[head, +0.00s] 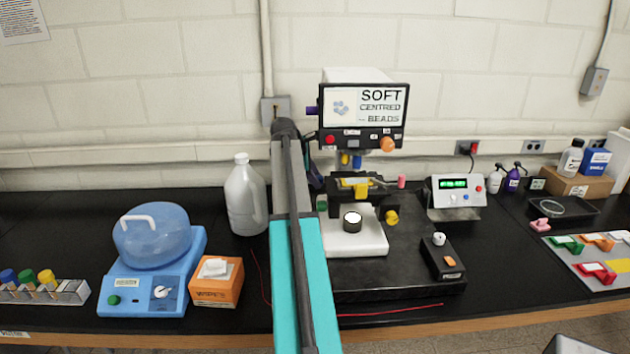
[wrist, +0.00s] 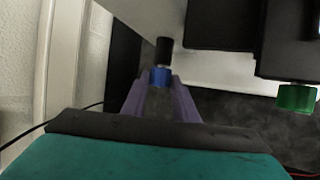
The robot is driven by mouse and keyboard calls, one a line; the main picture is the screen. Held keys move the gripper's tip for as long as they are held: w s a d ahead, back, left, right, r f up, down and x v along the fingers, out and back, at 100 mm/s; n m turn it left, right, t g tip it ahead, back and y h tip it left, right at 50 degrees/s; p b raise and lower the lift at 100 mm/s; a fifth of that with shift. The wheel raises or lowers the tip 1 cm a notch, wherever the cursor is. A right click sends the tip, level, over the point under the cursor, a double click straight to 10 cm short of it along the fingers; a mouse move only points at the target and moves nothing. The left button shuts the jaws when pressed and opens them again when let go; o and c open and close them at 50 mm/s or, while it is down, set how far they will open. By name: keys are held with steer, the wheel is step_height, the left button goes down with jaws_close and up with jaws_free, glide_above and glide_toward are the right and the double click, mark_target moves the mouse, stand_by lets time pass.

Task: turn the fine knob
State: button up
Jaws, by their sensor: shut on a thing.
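In the wrist view a blue knob (wrist: 160,76) sits on the end of a short black shaft (wrist: 163,50). The two purple fingers of my gripper (wrist: 160,84) reach up to it and are shut on it, one on each side. No label shows on the knob. A green knob (wrist: 297,98) sits apart to the right, under a dark block. In the head view the microscope (head: 357,240) stands on a black slab, with a green knob (head: 321,202) low on its left and a yellow knob (head: 391,216) on its right.
The microscope's screen (head: 361,112) is above the stage. A white jug (head: 246,195), an orange box (head: 216,285) and a blue centrifuge-like device (head: 155,275) stand left of my arm. A small black control box (head: 442,257) and a green-lit meter (head: 455,197) are to the right.

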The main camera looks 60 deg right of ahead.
steer(key=shift+s+a+f+m+t+h+b, duration=0.15)
steer(key=shift+t+h+b, duration=0.2)
steer(key=shift+h+b, duration=0.35)
steer(key=shift+a+f+m+t+h+b, duration=0.15)
steer(key=shift+t+h+b, duration=0.25)
steer(key=shift+b, duration=0.55)
steer(key=shift+h+b, duration=0.3)
steer(key=shift+b, duration=0.05)
steer(key=shift+d+r, duration=0.1)
steer(key=shift+r, duration=0.1)
steer(key=o, duration=1.1)
steer(key=shift+c, duration=0.2)
